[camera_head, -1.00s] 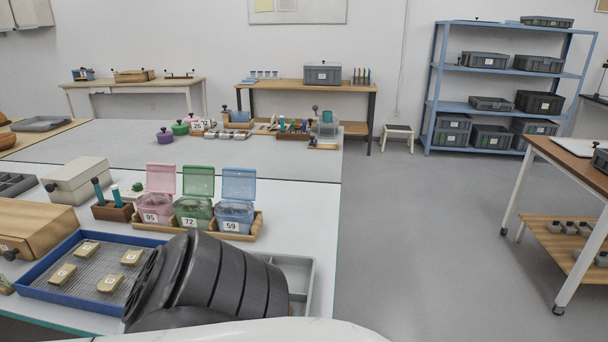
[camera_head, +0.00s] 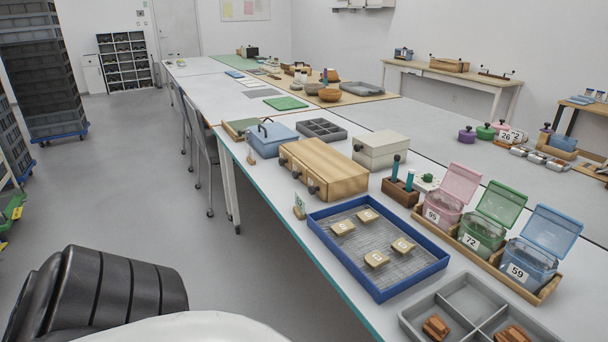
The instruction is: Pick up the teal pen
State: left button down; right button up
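Two slim upright teal items stand in a small dark wooden holder (camera_head: 401,192) on the near table. One is a darker teal stick with a dark top (camera_head: 396,167). The other is a brighter teal stick (camera_head: 409,180) just to its right. Either could be the teal pen; at this size I cannot tell which. Their lower ends are hidden in the holder. Neither of my grippers is in view.
Around the holder are a cream box (camera_head: 381,150), a wooden box (camera_head: 324,167), a blue-rimmed tray (camera_head: 441,264) with labelled sherds, and open-lidded pink, green and blue bins (camera_head: 529,262). A grey divided tray (camera_head: 408,318) lies in front. Chairs (camera_head: 205,160) line the table's left; the floor left is open.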

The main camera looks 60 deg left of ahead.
aim_at(410, 177)
jog(key=u, duration=2.05)
